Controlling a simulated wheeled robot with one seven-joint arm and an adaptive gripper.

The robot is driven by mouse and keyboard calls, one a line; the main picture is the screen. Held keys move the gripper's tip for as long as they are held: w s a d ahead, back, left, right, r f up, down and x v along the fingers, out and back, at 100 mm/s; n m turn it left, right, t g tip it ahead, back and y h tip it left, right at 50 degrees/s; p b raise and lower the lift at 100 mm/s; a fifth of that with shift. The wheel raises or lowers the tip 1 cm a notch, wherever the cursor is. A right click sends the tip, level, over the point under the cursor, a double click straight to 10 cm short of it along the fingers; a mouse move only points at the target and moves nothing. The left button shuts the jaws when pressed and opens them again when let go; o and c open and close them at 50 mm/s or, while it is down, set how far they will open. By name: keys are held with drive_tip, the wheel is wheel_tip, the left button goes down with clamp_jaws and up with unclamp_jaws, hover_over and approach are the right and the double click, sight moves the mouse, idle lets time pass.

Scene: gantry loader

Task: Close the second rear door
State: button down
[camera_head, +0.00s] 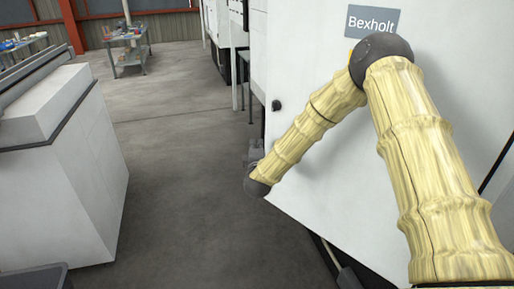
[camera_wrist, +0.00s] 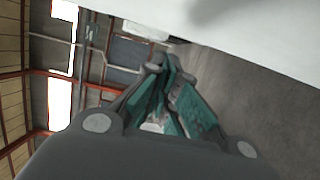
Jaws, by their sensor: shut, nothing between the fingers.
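A large white panel with a "Bexholt" label (camera_head: 373,21) fills the right of the head view. It looks like a rear door (camera_head: 310,185), with a small dark round knob or latch (camera_head: 277,105) near its left edge. Whether it is the second door, and how far it stands open, I cannot tell. My arm crosses in front of it. My gripper (camera_head: 255,148) is small and partly hidden at the panel's left edge. In the wrist view my gripper (camera_wrist: 160,68) has its green-padded fingers together and empty. A white surface (camera_wrist: 255,25), probably the panel, lies beyond the fingertips; contact is unclear.
A white cabinet-like block (camera_head: 65,200) stands at the left. Bare grey floor (camera_head: 185,150) runs between it and the panel. A workbench (camera_head: 127,45) with small items stands at the back, near a red post (camera_head: 72,25). Another white machine (camera_head: 218,30) stands beyond the panel.

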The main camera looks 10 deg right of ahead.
drive_tip(key=w+d+p, duration=0.1)
drive_tip(key=d, duration=0.1)
drive_tip(key=w+d+p, duration=0.1)
drive_tip(key=w, duration=0.1)
drive_tip(key=shift+w+d, duration=0.15)
drive_tip(key=shift+d, duration=0.2)
drive_tip(key=shift+d+f, duration=0.1)
